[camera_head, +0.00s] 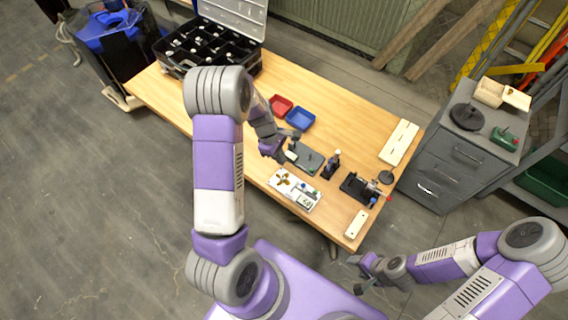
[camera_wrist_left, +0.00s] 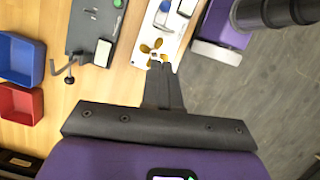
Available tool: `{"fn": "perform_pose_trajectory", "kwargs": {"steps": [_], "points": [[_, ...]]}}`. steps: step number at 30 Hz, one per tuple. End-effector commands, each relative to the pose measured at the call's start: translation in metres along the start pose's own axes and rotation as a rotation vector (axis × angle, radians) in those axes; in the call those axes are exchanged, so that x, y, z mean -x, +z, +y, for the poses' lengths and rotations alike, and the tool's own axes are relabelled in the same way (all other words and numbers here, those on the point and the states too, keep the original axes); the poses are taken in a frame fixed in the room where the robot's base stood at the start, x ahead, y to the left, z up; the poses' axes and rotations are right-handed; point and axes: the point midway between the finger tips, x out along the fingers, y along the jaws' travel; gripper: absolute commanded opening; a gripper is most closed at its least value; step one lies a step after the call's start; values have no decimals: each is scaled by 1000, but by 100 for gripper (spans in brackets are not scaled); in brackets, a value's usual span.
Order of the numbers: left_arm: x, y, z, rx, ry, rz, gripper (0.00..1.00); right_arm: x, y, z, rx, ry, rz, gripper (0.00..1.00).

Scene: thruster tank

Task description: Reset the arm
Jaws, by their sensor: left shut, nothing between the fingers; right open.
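My left arm reaches over the wooden table (camera_head: 345,122), and its gripper (camera_head: 290,137) hangs above the table near the small trays. In the left wrist view the left gripper's fingers (camera_wrist_left: 163,72) are together and hold nothing. Their tips overlap the white panel (camera_wrist_left: 171,22) beside a yellow propeller (camera_wrist_left: 153,47). My right gripper (camera_head: 357,266) is open and empty, off the table's front edge at the lower right.
A black compartment case (camera_head: 245,66) stands open at the back left. A grey cabinet (camera_head: 450,160) stands to the right. Bare floor lies in front.

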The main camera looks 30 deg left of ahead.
Motion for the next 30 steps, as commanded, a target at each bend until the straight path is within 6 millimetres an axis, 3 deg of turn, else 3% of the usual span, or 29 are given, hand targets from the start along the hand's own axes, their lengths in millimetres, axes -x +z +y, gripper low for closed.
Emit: {"fn": "perform_pose_trajectory", "kwargs": {"steps": [21,23,26,30], "points": [[1,1,-2,-18,-4,3,0,0,0,0,0,0,0,52],[-10,4,-8,-64,-14,11,0,0,0,0,0,0,0,52],[-43,15,-28,-235,-42,31,0,0,0,0,0,0,0,52],[-104,46,-76,-639,-77,40,0,0,0,0,0,0,0,52]]}}
